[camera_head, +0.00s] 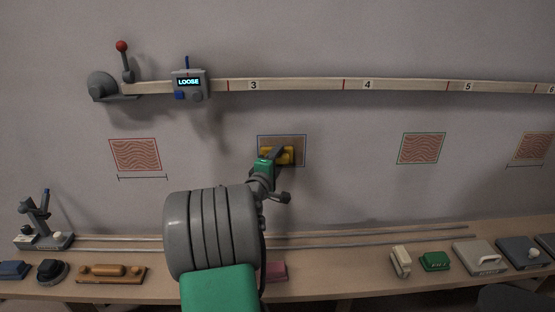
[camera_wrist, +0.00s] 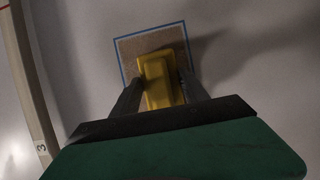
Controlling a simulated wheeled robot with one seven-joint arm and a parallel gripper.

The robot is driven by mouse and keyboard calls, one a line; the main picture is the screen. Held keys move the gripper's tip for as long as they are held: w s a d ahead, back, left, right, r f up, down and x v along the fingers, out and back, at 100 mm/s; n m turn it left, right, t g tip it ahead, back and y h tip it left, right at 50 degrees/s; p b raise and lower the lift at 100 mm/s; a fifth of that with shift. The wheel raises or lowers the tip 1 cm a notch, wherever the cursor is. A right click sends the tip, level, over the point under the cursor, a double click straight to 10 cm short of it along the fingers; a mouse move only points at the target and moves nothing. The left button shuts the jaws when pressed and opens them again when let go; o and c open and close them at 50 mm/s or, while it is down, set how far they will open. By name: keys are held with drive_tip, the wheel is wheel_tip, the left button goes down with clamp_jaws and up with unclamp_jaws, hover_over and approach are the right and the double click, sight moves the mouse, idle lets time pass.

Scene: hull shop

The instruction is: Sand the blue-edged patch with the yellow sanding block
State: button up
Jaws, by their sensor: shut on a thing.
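The blue-edged patch (camera_head: 299,142) is on the wall, right of the red-edged patch. Its visible surface looks plain brown, without the wavy lines of the other patches. It also shows in the wrist view (camera_wrist: 128,51). My gripper (camera_head: 276,155) is shut on the yellow sanding block (camera_wrist: 154,76), one dark finger on each side.
Wavy patches edged red (camera_head: 135,155), green (camera_head: 421,148) and orange (camera_head: 531,147) are on the wall. A numbered rail (camera_head: 310,85) with a display box reading LOOSE (camera_head: 189,83) runs above. Below, a bench (camera_head: 350,262) holds several tools, including a green block (camera_head: 435,261).

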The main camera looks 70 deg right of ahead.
drive_tip(key=shift+f+b, duration=2.3)
drive_tip(key=shift+f, duration=0.85)
drive_tip(key=shift+d+r+p, duration=0.1)
drive_tip(key=shift+r+p, duration=5.15)
drive_tip(key=shift+r, duration=1.55)
wheel_tip(320, 180, down, 13)
drive_tip(key=b, duration=1)
drive_tip(key=shift+f, duration=0.2)
drive_tip(key=o, duration=0.7)
drive_tip(key=shift+r, duration=0.1)
drive_tip(key=c, duration=0.8)
drive_tip(key=shift+s+a, duration=0.3)
drive_tip(key=shift+a, duration=0.3)
drive_tip(key=shift+c, duration=0.2)
drive_tip(key=shift+s, duration=0.1)
